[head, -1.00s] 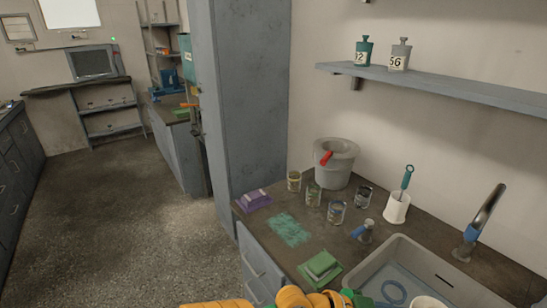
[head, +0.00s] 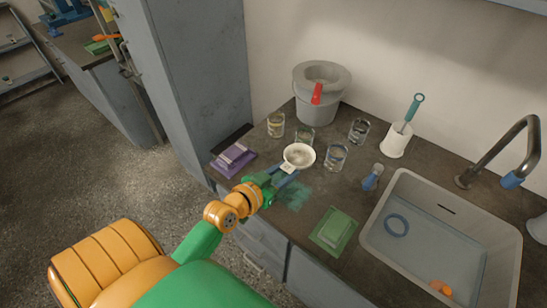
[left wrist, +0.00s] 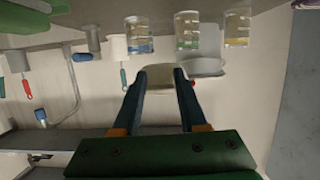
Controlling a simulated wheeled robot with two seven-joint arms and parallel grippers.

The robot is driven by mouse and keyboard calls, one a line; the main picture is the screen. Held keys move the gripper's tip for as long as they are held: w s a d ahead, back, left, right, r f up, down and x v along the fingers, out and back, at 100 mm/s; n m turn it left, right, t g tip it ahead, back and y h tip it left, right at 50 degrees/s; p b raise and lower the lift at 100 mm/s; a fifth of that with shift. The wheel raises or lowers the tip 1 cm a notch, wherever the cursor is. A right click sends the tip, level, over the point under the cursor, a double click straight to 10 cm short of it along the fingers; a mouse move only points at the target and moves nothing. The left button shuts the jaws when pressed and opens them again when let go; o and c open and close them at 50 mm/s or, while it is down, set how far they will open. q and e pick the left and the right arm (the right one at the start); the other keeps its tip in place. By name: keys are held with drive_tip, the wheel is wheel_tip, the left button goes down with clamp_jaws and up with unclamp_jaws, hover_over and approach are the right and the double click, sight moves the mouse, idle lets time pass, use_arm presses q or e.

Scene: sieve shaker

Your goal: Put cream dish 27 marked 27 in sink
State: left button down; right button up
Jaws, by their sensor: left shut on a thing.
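My left gripper (head: 277,177) is shut on a round cream dish (head: 299,156) and holds it over the counter near the glass jars. A small pale tag with a mark too small to read shows at the dish's near edge. The dish also shows between the fingers in the left wrist view (left wrist: 160,75). The grey sink (head: 378,233) is at the right of the counter, apart from the dish. It has a blue ring (head: 397,225) and an orange thing (head: 440,287) in it. My right gripper is not in view.
Several glass jars (head: 336,157) stand close around the dish.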

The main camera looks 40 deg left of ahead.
use_arm(q)
drive_tip(key=b, duration=0.5)
hover_over(276, 176)
wheel_tip(276, 176, down, 7)
drive_tip(key=shift+s+d+f, duration=0.1)
drive_tip(key=shift+s+d, duration=0.05)
drive_tip(key=f+b, duration=0.1)
drive_tip(key=f, duration=0.2)
drive_tip(key=shift+a+b, duration=0.2)
drive_tip(key=shift+b, duration=0.15)
drive_tip(key=shift+f, duration=0.25)
drive_tip(key=c, duration=0.5)
unclamp_jaws()
drive_tip(key=shift+c, duration=0.2)
drive_tip(key=shift+o, duration=0.5)
drive_tip(key=shift+r, duration=0.2)
